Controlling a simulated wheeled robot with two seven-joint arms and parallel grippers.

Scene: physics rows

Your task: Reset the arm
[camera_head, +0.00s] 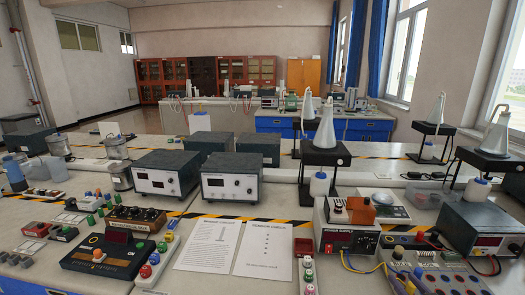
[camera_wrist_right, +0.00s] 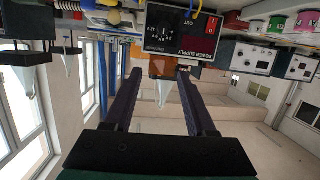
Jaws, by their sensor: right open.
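My right gripper (camera_wrist_right: 158,74) shows in the right wrist view, with two dark fingers apart and nothing between their tips. The wrist picture appears upside down. Beyond the fingertips is the power supply (camera_wrist_right: 181,32), a black box with red panels; no contact shows. The power supply also stands on the bench in the head view (camera_head: 348,241), right of centre. I make out neither gripper in the head view, and my left gripper is in no view.
The front bench is crowded. Two meter boxes (camera_head: 167,172) (camera_head: 230,178) stand behind two printed sheets (camera_head: 209,244) (camera_head: 264,247). Conical flasks on black stands (camera_head: 325,153) rise at right. A dark-topped instrument (camera_head: 482,230) stands front right. The sheets lie flat with little above them.

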